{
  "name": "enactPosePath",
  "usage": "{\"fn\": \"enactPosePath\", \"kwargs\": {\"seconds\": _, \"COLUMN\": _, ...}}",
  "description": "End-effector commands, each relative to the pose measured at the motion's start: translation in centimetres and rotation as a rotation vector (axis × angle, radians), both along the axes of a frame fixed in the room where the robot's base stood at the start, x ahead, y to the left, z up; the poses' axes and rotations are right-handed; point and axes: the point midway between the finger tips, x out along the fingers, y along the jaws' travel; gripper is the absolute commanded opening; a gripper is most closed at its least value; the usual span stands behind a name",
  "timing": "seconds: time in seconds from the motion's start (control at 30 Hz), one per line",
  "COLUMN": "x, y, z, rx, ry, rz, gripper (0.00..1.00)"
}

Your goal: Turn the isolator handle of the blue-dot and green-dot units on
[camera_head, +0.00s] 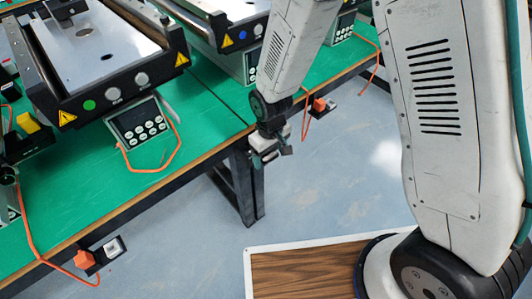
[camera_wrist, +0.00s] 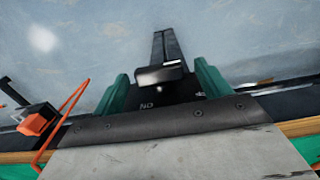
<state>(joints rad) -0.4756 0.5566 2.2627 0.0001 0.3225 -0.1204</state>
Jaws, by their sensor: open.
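In the head view, the green-dot unit (camera_head: 90,105) stands at left and the blue-dot unit (camera_head: 258,30) at upper centre. In the head view my gripper hides this spot.
An orange block (camera_head: 85,260) with a dark plate and pale switch is at the front edge, lower left. Another orange block (camera_head: 318,104) is farther right; one with a cable shows in the wrist view (camera_wrist: 34,122). Control panels (camera_head: 139,121) and orange cables lie near.

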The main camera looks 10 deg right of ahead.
Motion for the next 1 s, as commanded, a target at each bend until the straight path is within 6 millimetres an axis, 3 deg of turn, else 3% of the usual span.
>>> {"fn": "enactPosePath", "kwargs": {"seconds": 0.2, "x": 0.0, "y": -0.1, "z": 0.0, "rx": 0.0, "ry": 0.0, "rz": -0.001, "gripper": 0.76}}
{"fn": "enactPosePath", "kwargs": {"seconds": 0.37, "x": 0.0, "y": -0.1, "z": 0.0, "rx": 0.0, "ry": 0.0, "rz": -0.001, "gripper": 0.32}}
{"fn": "enactPosePath", "kwargs": {"seconds": 0.43, "x": 0.0, "y": -0.1, "z": 0.0, "rx": 0.0, "ry": 0.0, "rz": -0.001, "gripper": 0.32}}
{"fn": "enactPosePath", "kwargs": {"seconds": 0.47, "x": 0.0, "y": 2.0, "z": 0.0, "rx": 0.001, "ry": -0.002, "rz": 0.009, "gripper": 0.32}}
{"fn": "enactPosePath", "kwargs": {"seconds": 0.5, "x": 0.0, "y": 1.0, "z": 0.0, "rx": 0.001, "ry": -0.001, "rz": 0.001, "gripper": 0.44}}
{"fn": "enactPosePath", "kwargs": {"seconds": 0.67, "x": 0.0, "y": 0.3, "z": 0.0, "rx": 0.009, "ry": 0.005, "rz": -0.001, "gripper": 0.32}}
{"fn": "enactPosePath", "kwargs": {"seconds": 1.0, "x": 0.0, "y": -0.2, "z": 0.0, "rx": 0.05, "ry": 0.037, "rz": -0.005, "gripper": 0.32}}
